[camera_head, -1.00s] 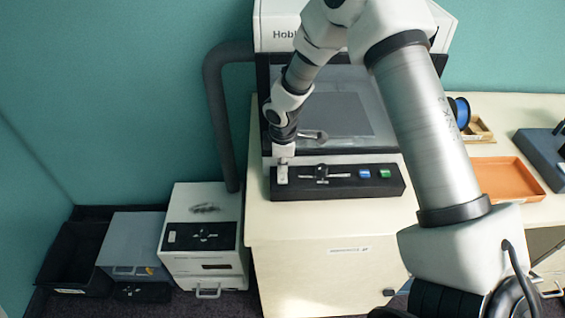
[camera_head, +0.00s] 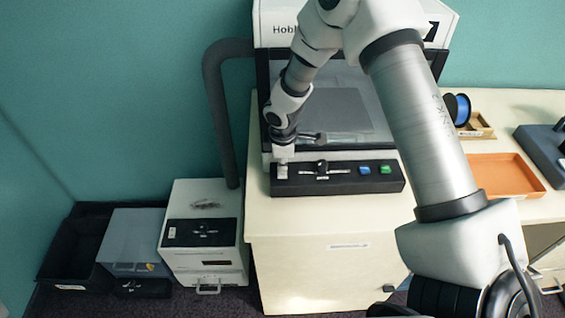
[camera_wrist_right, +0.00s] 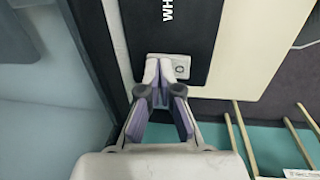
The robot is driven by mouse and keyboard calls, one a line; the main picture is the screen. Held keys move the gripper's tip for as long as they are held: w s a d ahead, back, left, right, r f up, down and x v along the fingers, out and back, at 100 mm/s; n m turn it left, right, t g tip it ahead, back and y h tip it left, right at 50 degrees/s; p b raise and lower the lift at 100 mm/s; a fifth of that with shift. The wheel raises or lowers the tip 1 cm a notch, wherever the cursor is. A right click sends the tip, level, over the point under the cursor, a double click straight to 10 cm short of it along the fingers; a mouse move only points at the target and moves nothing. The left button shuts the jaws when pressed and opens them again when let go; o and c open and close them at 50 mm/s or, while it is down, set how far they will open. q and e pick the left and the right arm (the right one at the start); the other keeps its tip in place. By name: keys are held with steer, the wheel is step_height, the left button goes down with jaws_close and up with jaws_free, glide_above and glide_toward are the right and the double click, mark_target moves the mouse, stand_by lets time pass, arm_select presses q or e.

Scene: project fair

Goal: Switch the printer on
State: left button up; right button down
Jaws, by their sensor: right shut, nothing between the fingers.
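The printer (camera_head: 270,35) is a white and black machine with a clear front window, standing on the pale cabinet at the back. A black control panel (camera_head: 340,184) lies along its front. The panel has a small light plate at its left end, and this plate (camera_wrist_right: 183,68) shows a round mark in the right wrist view. My right gripper (camera_head: 282,168) points down at that end. Its closed tips (camera_wrist_right: 160,72) are empty and lie over the plate; I cannot tell if they touch it. They hide part of the plate. My left gripper is not in view.
The panel also carries a slider (camera_head: 322,169), a blue button (camera_head: 364,170) and a green button (camera_head: 385,169). An orange tray (camera_head: 505,177) and a blue spool (camera_head: 462,108) lie to the right. A grey hose (camera_head: 213,100) and a white box (camera_head: 215,256) stand left of the cabinet.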

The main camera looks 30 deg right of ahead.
mark_target(282, 174)
steer(key=shift+s+a, duration=0.3)
steer(key=shift+s, duration=0.2)
steer(key=r+p, duration=0.4)
steer(key=r, duration=0.1)
steer(key=shift+a+p, duration=0.25)
steer(key=shift+p, duration=0.15)
steer(key=shift+s+r+b, duration=0.2)
steer(key=shift+r+b, duration=0.2)
steer(key=shift+b, duration=0.45)
step_height(282, 174, up, 8)
steer(key=s+b, duration=0.1)
steer(key=shift+s+a, duration=0.15)
steer(key=shift+a, duration=0.1)
